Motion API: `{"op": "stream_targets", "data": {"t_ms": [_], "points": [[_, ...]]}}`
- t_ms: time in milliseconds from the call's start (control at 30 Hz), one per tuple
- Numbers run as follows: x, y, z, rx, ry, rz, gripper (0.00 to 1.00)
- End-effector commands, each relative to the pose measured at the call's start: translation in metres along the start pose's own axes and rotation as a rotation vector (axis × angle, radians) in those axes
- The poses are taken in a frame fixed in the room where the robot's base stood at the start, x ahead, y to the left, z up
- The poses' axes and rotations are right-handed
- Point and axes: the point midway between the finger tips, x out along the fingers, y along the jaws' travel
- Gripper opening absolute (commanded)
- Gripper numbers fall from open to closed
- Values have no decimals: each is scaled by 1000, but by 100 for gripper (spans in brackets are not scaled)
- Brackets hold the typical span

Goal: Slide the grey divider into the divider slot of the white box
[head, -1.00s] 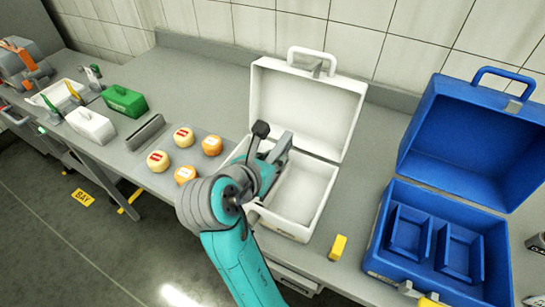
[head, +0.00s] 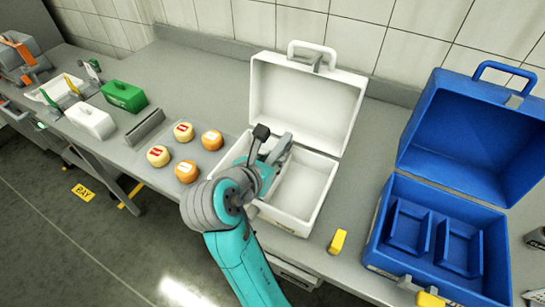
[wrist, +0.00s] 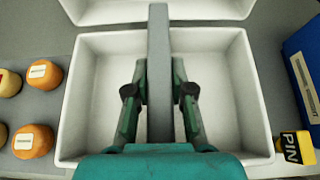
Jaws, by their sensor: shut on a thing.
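The grey divider (wrist: 159,60) is held upright, edge-on, between the fingers of my gripper (wrist: 159,92). In the wrist view it runs front to back over the middle of the white box (wrist: 241,105), and its far end overlaps the back wall and the lid's edge. In the head view the divider (head: 281,149) shows over the left-middle of the open white box (head: 322,193), with my gripper (head: 262,152) partly hiding it. The divider slot is hidden, and I cannot tell whether the divider's lower edge is in it.
A yellow block (head: 338,241) lies at the front right. An open blue box (head: 380,235) stands to the right. The white lid (head: 308,105) stands open behind.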

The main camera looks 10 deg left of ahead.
Motion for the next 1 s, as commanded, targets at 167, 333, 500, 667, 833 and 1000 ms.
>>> {"op": "stream_targets", "data": {"t_ms": [167, 333, 500, 667, 833, 1000], "points": [[2, 0, -4, 0, 0, 0, 0], [4, 0, -6, -1, 0, 0, 0], [6, 0, -9, -1, -1, 0, 0], [7, 0, -12, -1, -1, 0, 0], [9, 0, -16, 0, 0, 0, 0], [11, 0, -19, -1, 0, 0, 0]]}}
